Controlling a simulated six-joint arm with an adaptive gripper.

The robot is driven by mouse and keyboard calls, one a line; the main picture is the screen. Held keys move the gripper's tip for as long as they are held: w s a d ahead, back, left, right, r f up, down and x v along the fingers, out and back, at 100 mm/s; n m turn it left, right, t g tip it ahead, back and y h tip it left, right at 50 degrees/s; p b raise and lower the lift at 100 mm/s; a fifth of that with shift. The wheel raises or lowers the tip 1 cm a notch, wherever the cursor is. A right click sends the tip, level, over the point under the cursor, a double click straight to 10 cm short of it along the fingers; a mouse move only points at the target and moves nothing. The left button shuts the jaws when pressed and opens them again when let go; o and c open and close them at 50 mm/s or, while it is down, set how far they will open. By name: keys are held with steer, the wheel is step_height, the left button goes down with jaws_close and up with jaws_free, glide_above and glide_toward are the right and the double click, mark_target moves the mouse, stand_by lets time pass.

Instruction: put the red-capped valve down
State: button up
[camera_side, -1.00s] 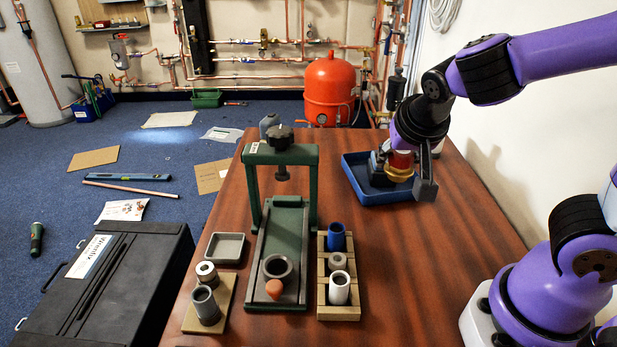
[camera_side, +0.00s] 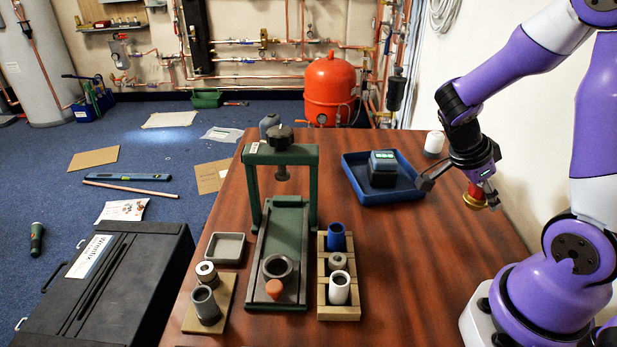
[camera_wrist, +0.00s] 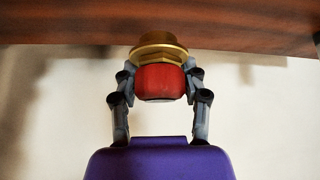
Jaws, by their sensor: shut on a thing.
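The red-capped valve shows in the wrist view (camera_wrist: 160,78) as a red cap with a brass hex body. My gripper (camera_wrist: 160,82) is shut on its red cap, one finger on each side. In the side view my gripper (camera_side: 478,184) is at the right of the table, right of the blue tray, and the valve (camera_side: 475,197) shows at its end, red with a brass rim. The valve appears clear of the tabletop, near or past the table's right edge. The fingers partly hide it in the side view.
The blue tray (camera_side: 411,192) holds a dark block (camera_side: 382,168). A white cylinder (camera_side: 434,144) stands behind it. A green press (camera_side: 281,225), a wooden rack (camera_side: 338,313) with several cylinders and a grey dish (camera_side: 225,249) stand left. The table's right front is clear.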

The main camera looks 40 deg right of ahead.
mark_target(474, 222)
steer(key=shift+s+d+f, duration=0.25)
steer(key=shift+d, duration=0.15)
steer(key=shift+d+f, duration=0.1)
steer(key=shift+f, duration=1.95)
steer(key=shift+f, duration=0.1)
steer(key=o, duration=1.2)
steer(key=shift+o, duration=0.2)
